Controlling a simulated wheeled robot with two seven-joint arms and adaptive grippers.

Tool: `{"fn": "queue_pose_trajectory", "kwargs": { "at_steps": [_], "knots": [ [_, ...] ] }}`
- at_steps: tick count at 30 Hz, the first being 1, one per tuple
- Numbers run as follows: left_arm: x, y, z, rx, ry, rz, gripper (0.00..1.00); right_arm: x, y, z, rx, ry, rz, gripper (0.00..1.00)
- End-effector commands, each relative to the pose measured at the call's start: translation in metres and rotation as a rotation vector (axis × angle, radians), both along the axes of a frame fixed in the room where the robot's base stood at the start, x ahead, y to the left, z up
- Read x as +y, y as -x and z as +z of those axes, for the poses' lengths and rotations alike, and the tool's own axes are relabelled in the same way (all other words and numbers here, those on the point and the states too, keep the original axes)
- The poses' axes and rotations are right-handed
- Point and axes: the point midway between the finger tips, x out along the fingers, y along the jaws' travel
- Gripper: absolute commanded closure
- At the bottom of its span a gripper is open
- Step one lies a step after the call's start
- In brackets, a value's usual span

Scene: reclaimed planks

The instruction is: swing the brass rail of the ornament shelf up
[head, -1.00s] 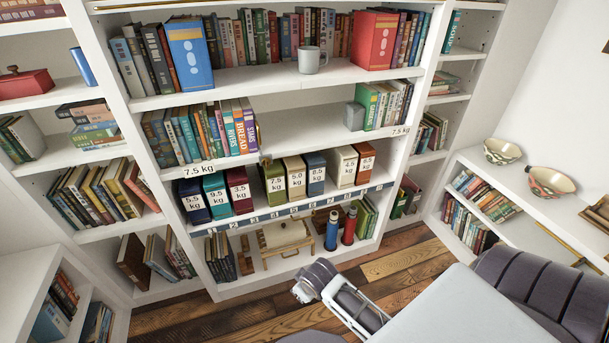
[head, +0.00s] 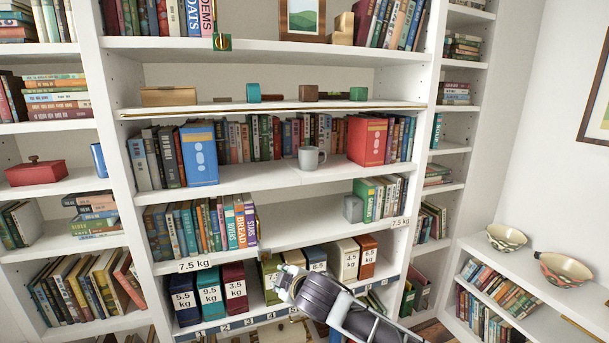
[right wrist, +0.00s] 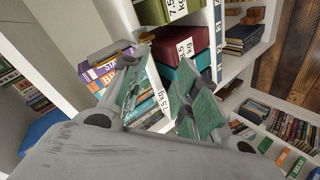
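The ornament shelf (head: 300,105) is in the upper middle of the bookcase in the head view. It holds a wooden box (head: 170,96), a teal ring-like piece (head: 253,92), a brown cube (head: 309,93) and a green piece (head: 357,94). A thin brass rail (head: 200,112) lies low along its front edge. My right gripper (head: 284,277) is well below the rail, in front of the weight boxes. In the right wrist view its two green-padded fingers (right wrist: 158,88) stand apart with nothing held between them. My left gripper is not in view.
A small green-and-brass piece (head: 222,42) sits on the edge of the shelf above. Below the ornament shelf are books, a grey mug (head: 311,158) and labelled weight boxes (head: 235,290). A low side shelf with bowls (head: 505,238) stands at right.

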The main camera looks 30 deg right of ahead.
Motion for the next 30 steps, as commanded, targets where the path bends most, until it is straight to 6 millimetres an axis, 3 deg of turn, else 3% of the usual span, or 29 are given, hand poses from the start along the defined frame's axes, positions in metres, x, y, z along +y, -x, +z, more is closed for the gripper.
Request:
{"fn": "queue_pose_trajectory", "kwargs": {
  "at_steps": [15,30],
  "knots": [
    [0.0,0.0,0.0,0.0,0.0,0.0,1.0,-0.047,-0.057,0.144,-0.257,0.293,0.078,0.7],
    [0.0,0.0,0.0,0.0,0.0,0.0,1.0,-0.106,-0.071,0.298,-0.468,0.579,0.069,0.7]
  ]
}}
